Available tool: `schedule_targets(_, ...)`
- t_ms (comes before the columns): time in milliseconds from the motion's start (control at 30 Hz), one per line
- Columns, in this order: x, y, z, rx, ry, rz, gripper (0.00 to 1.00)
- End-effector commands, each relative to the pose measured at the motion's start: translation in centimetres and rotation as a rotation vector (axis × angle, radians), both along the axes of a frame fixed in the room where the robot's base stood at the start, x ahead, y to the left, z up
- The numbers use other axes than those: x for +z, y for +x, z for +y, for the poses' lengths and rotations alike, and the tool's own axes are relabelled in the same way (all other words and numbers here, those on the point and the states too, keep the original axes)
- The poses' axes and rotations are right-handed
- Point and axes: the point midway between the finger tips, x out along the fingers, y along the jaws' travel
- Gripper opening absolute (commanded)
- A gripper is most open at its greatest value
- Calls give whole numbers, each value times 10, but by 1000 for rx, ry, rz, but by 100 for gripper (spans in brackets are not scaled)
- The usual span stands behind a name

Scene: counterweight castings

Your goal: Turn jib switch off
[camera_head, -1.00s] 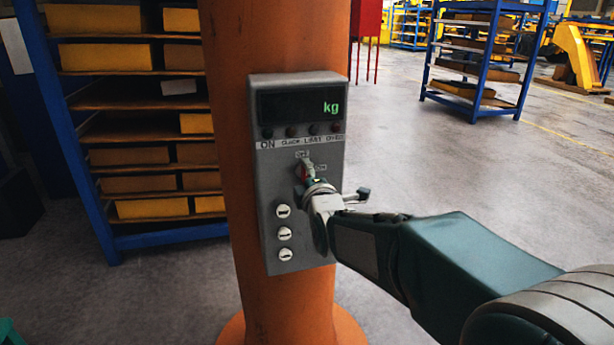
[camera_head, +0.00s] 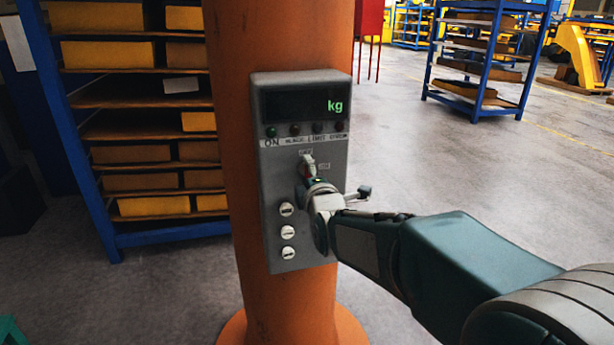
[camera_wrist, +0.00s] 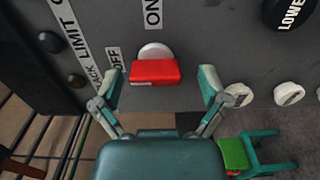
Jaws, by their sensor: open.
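The jib switch has a red handle (camera_wrist: 155,71) in front of a white round base (camera_wrist: 155,50) in the wrist view. A label ON stands above it and a label OFF to its left. In the head view the switch (camera_head: 308,164) is on a grey control box (camera_head: 275,190), mostly hidden by my gripper (camera_head: 318,188). In the wrist view my gripper (camera_wrist: 160,82) is open, one finger on each side of the red handle, with gaps on both sides. I cannot tell the handle's exact setting.
The box is fixed to an orange column (camera_head: 235,120) and has a display (camera_head: 305,103) reading kg. A green lamp (camera_head: 271,131) sits above ON.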

Motion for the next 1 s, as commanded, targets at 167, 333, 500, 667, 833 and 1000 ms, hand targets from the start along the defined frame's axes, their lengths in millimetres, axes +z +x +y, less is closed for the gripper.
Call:
schedule_targets(167,1,-3,-2,-1,3,-2,94)
schedule_targets(333,2,-24,-7,-1,2,-4,94)
schedule_targets(500,1,-54,-15,0,0,-3,94)
schedule_targets(667,0,-82,-22,0,0,-1,94)
schedule_targets(833,0,-104,-28,0,0,0,94)
schedule_targets(1000,-1,-114,-30,0,-1,1,94)
